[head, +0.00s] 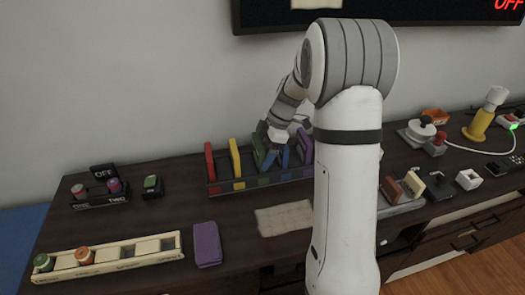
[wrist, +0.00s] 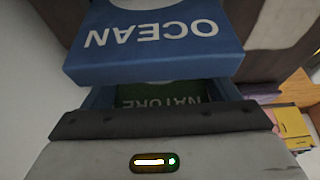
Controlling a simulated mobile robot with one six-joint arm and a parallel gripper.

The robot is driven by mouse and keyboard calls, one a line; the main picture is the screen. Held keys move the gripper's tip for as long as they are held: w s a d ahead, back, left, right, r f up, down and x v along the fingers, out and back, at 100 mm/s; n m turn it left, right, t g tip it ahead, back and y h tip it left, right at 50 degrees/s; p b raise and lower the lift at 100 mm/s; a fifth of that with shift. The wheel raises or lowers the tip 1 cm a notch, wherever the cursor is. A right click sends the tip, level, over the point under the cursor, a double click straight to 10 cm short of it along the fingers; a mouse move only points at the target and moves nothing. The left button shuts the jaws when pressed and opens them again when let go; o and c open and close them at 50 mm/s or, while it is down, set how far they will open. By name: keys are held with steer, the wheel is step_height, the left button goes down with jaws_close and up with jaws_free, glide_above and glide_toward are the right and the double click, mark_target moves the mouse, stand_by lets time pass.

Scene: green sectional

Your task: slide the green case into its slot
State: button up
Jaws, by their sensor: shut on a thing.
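The green case (head: 259,152) stands at the rack, between the yellow and blue cases, and looks tilted. In the wrist view the green case (wrist: 160,96), lettered NATURE, is between my fingers, partly hidden by the blue case. My gripper (head: 274,140) is shut on its upper part. The dark rack (head: 225,189) holds a red case (head: 210,161), a yellow case (head: 236,158), a blue case (head: 284,158) and a purple case (head: 304,146). The blue case, lettered OCEAN, fills the top of the wrist view (wrist: 155,55). The green case's lower edge and slot are not clear.
A cream tray (head: 120,257) with round pieces and a purple block (head: 207,244) lie at the front left. A pale sheet (head: 285,217) lies before the rack. A small holder (head: 400,208) with cards stands right of my arm. The wall is close behind.

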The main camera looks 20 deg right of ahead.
steer(key=shift+f+b, duration=0.35)
steer(key=shift+f, duration=0.15)
steer(key=o, duration=0.9)
steer(key=shift+r, duration=0.15)
steer(key=v, duration=0.7)
steer(key=shift+d+r+p, duration=0.15)
steer(key=shift+r+p, duration=0.15)
steer(key=shift+p, duration=0.05)
steer(key=shift+s, duration=0.15)
